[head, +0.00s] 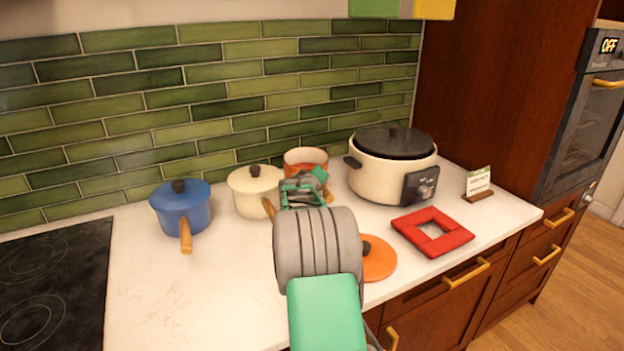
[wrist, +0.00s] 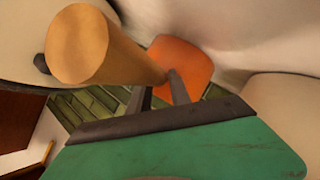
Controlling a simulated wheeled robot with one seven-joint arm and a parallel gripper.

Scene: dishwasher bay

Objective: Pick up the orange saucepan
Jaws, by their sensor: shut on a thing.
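The orange saucepan (head: 305,157) has no lid on and stands near the tiled wall, between the cream saucepan and the slow cooker. My arm hides its lower part in the head view. My gripper (head: 310,183) is right in front of it. In the wrist view its orange body (wrist: 183,62) shows beyond my fingers (wrist: 161,88), and its wooden handle runs back toward the camera. The fingers are closed on the handle near the pan body. I cannot tell whether the pan's base touches the counter.
A cream saucepan (head: 253,188) and a blue saucepan (head: 181,208) stand to the left. A slow cooker (head: 380,179) stands close on the right. An orange lid (head: 380,261), a red trivet (head: 433,247) and a small sign (head: 478,182) are on the counter. A cooktop (head: 50,285) is far left.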

